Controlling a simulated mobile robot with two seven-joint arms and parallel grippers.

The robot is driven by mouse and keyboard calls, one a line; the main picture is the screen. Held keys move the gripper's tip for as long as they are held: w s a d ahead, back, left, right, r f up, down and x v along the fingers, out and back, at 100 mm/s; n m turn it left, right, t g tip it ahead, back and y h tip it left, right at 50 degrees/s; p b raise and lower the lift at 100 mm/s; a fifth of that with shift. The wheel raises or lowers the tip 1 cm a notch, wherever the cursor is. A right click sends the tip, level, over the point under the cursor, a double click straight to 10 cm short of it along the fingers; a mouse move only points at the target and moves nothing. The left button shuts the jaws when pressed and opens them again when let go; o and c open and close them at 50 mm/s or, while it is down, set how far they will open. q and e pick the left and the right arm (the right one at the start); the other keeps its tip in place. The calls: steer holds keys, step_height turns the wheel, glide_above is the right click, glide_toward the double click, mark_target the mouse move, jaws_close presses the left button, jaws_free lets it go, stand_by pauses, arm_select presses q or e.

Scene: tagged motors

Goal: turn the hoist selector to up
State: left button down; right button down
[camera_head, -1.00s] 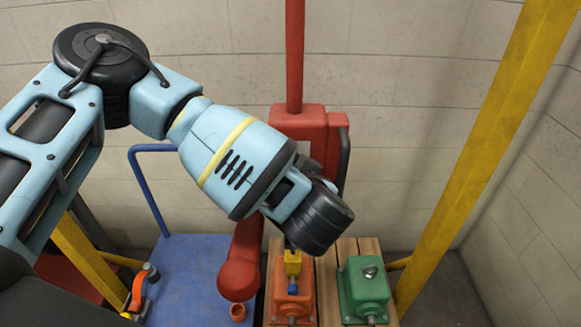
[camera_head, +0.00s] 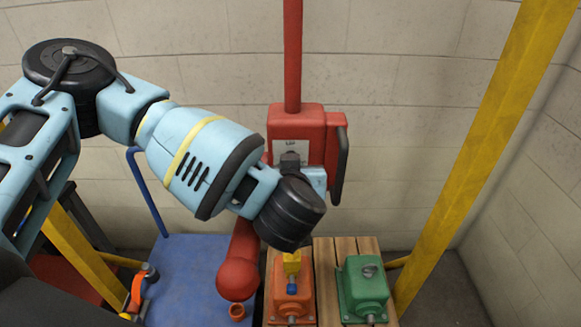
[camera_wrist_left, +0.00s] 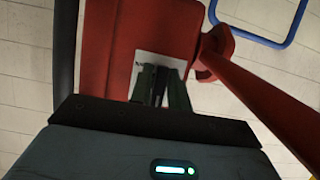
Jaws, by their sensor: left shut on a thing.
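The red hoist box (camera_head: 297,118) hangs on a red post at the back wall, with a white label plate (camera_head: 290,148) on its front; the lettering is too small to read surely. My left gripper (camera_head: 290,160) is at this plate, its dark fingers in front of the box. In the left wrist view the red box (camera_wrist_left: 112,45) and white plate (camera_wrist_left: 146,62) lie just beyond the fingers (camera_wrist_left: 157,85). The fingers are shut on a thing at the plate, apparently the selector. They hide it, so I cannot tell which way it points. My right gripper is out of view.
An orange motor (camera_head: 291,302) with a yellow piece (camera_head: 291,263) and a green motor (camera_head: 364,290) stand on wooden slats (camera_head: 325,285). A yellow post (camera_head: 470,160) rises at right. The blue platform (camera_head: 190,280) is largely clear.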

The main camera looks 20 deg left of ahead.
arm_select(q)
steer(key=c, duration=1.5)
jaws_free()
steer(key=shift+o, duration=0.2)
steer(key=shift+s, duration=0.1)
steer(key=v, duration=0.7)
steer(key=shift+s, duration=0.3)
steer(key=shift+d+r, duration=0.1)
steer(key=shift+d, duration=0.1)
